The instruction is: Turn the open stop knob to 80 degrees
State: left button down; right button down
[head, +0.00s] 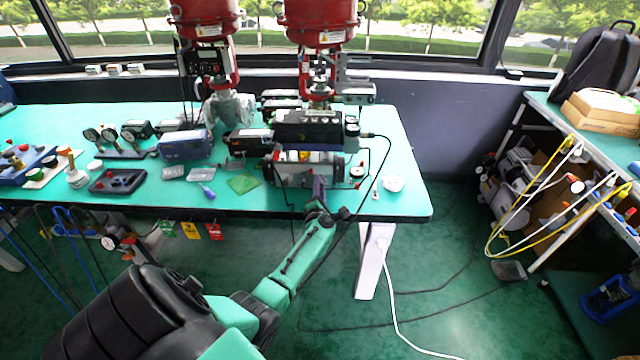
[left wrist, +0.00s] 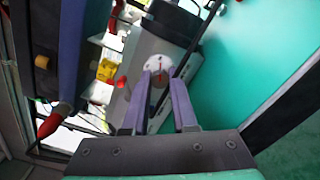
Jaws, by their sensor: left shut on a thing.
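The positioner (head: 292,172) is a grey and black unit at the front edge of the green table, in the head view. In the left wrist view a round pale knob (left wrist: 161,66) with a red line sits on the end of a grey housing; I take it as the open stop knob. My left gripper (head: 319,182) reaches up to the positioner's front. In the left wrist view the purple fingers of my left gripper (left wrist: 162,78) are on either side of the knob, shut on it. The fingertips partly cover it. My right gripper is not in view.
A small red part (left wrist: 121,82) sits left of the knob in the left wrist view. A dark blue unit (left wrist: 70,60) with a red tip stands close on the left. Red actuators (head: 320,22) rise behind the positioner. A black cable (head: 388,150) loops on its right.

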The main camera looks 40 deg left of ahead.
pick_arm(q)
jog(key=m+p, duration=0.1)
jog(key=m, duration=0.5)
jog(key=shift+d+m+p, duration=0.1)
jog(key=shift+m+p, duration=0.2)
jog(key=shift+p, duration=0.05)
jog(key=m, duration=0.3)
jog(key=shift+p, duration=0.3)
jog(key=shift+m, duration=1.7)
jog(key=c, duration=0.7)
grip_release()
